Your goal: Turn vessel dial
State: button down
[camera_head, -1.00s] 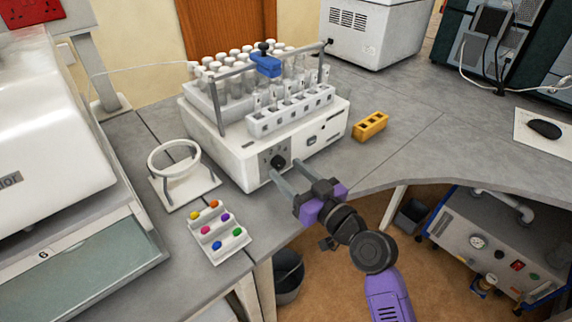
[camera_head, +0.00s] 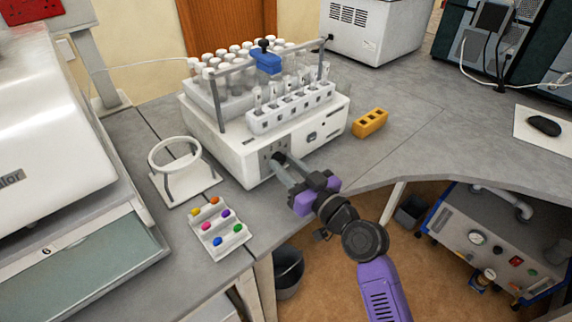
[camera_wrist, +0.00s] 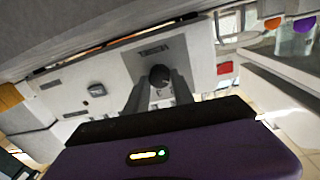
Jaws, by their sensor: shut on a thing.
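The vessel dial (camera_wrist: 159,76) is a small round black knob on the front panel of a white dissolution-type machine (camera_head: 238,160). The wrist view shows it between the tips of my gripper (camera_wrist: 160,88). In the head view my gripper (camera_head: 279,160) reaches the panel from the lower right, and its fingers partly hide the dial. The two grey fingers are closed on the dial's sides. The dial's pointer mark and exact angle cannot be made out.
Racks of capped vials (camera_head: 290,108) stand on the machine. A white ring stand (camera_head: 180,188) and a tray of coloured pieces (camera_head: 218,230) are to its left. An orange block (camera_head: 370,123) sits to its right. The bench edge lies below my gripper.

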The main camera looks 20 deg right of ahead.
jog(key=m+p, duration=0.1)
jog(key=m, duration=0.2)
jog(key=shift+r, duration=0.1)
jog(key=shift+d+m+g+p, duration=0.15)
jog(key=shift+m+p, duration=0.25)
jog(key=shift+m, duration=0.7)
jog(key=shift+m+g+p, duration=0.15)
jog(key=shift+m+p, duration=0.25)
jog(key=shift+m, duration=0.7)
jog(key=c, duration=1.1)
grip_release()
